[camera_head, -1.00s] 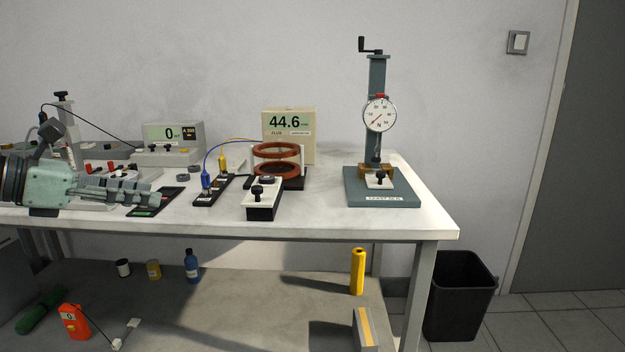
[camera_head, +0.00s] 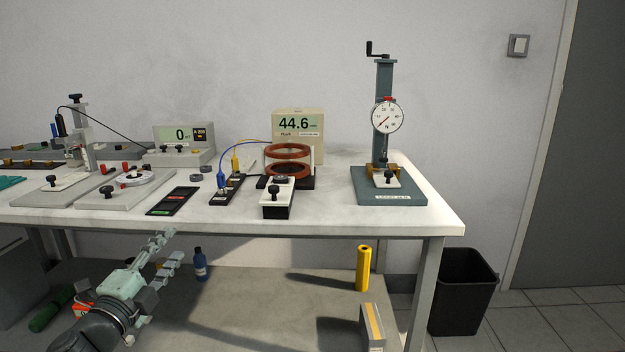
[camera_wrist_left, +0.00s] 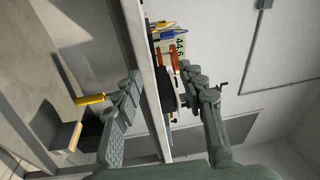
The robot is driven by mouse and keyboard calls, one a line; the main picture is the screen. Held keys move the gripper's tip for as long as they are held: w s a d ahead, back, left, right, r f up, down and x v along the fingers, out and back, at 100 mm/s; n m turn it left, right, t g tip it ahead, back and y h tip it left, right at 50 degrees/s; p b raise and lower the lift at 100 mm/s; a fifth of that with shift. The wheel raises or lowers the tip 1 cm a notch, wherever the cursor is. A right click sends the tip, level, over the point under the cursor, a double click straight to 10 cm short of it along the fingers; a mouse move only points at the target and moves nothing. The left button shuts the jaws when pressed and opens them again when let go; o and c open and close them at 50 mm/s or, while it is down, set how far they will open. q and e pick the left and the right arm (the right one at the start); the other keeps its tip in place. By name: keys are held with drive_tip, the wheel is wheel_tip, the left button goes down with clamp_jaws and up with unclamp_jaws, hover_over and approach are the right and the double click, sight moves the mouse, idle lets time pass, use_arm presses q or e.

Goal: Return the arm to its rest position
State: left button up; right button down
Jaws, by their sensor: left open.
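My left gripper (camera_head: 165,251) is low in front of the table, below the level of the tabletop (camera_head: 330,220). Its fingers point up and to the right in the head view. The gripper is open and empty. In the left wrist view its two fingers (camera_wrist_left: 158,82) stand well apart, with the table's edge (camera_wrist_left: 150,75) seen between them, farther off. My right gripper is in neither view.
On the tabletop stand a force gauge stand (camera_head: 388,130), red coils (camera_head: 288,150), a 44.6 display (camera_head: 298,125) and a meter reading 0 (camera_head: 183,140). The lower shelf (camera_head: 270,310) holds a yellow cylinder (camera_head: 363,268) and a blue bottle (camera_head: 200,265). A black bin (camera_head: 463,290) stands right.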

use_arm(q)
drive_tip(key=s+a+f+n+g+y, duration=0.2)
drive_tip(key=s+f+n+g+y, duration=0.3)
drive_tip(key=f, duration=0.7)
drive_tip(key=s+a+f+n+g+y, duration=0.1)
drive_tip(key=s+a+f+n+g, duration=0.15)
drive_tip(key=s+f+n, duration=0.65)
drive_tip(key=s+d+f+n+g, duration=0.1)
drive_tip(key=s+d+f+g, duration=0.2)
drive_tip(key=s+f, duration=0.5)
drive_tip(key=s+d+f+n+g+h+p, duration=0.1)
drive_tip(key=s+d+f+n+g, duration=0.1)
drive_tip(key=s+f+g, duration=0.3)
drive_tip(key=s+f, duration=0.3)
drive_tip(key=s, duration=0.3)
drive_tip(key=shift+d+n+h, duration=0.3)
drive_tip(key=shift+d, duration=0.1)
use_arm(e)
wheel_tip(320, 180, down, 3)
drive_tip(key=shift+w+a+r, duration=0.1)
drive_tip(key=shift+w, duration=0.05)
use_arm(q)
drive_tip(key=shift+g, duration=0.25)
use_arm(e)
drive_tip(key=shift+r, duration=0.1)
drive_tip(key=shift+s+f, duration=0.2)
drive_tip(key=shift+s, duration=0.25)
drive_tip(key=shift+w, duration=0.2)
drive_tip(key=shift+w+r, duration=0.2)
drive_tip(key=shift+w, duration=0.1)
